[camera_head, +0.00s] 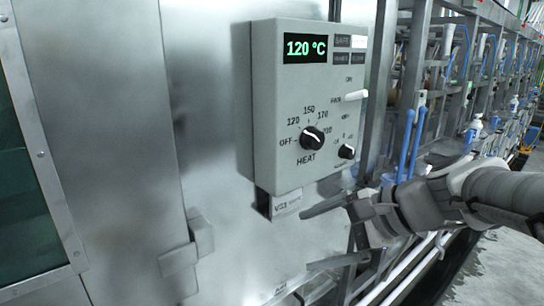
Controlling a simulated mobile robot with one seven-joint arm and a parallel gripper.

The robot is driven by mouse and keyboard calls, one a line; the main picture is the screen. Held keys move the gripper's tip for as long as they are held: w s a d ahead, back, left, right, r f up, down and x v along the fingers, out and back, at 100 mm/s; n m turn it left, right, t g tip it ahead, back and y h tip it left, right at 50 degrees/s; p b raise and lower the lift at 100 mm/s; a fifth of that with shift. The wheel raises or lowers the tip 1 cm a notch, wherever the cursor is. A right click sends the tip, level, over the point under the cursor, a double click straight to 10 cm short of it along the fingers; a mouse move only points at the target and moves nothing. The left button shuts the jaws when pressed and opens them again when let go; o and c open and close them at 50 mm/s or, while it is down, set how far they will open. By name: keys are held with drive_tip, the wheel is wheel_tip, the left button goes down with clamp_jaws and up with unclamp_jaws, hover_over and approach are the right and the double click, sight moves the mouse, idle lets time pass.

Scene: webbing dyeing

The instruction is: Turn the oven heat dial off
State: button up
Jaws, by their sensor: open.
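The heat dial (312,138) is a round black knob with a white mark. It sits low on the front of a grey control box (262,150). Its scale runs from OFF on the left through 120, 150 and 170 to 200 on the right. The white mark seems to point up and left, near 120; the exact setting is hard to read. The green display (305,49) reads 120 °C. My gripper (308,240) is open and empty, below the box and apart from the dial, with its fingers pointing left.
A smaller black knob (346,152) and a white lever switch (356,96) are right of the dial. A small label plate (286,204) hangs under the box, near my upper finger. A metal latch (187,246) protrudes at lower left. Machine frames with blue handles stand right.

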drive_tip(key=w+d+r+m+t+y+b, duration=0.1)
drive_tip(key=w+d+r+m+t+y, duration=0.1)
drive_tip(key=w+d+m+t, duration=0.3)
drive_tip(key=m+t+b, duration=0.1)
drive_tip(key=m+t, duration=0.3)
drive_tip(key=m, duration=0.3)
approach(319, 141)
drive_tip(key=p+x, duration=0.1)
drive_tip(key=x, duration=0.9)
drive_tip(key=c, duration=1.4)
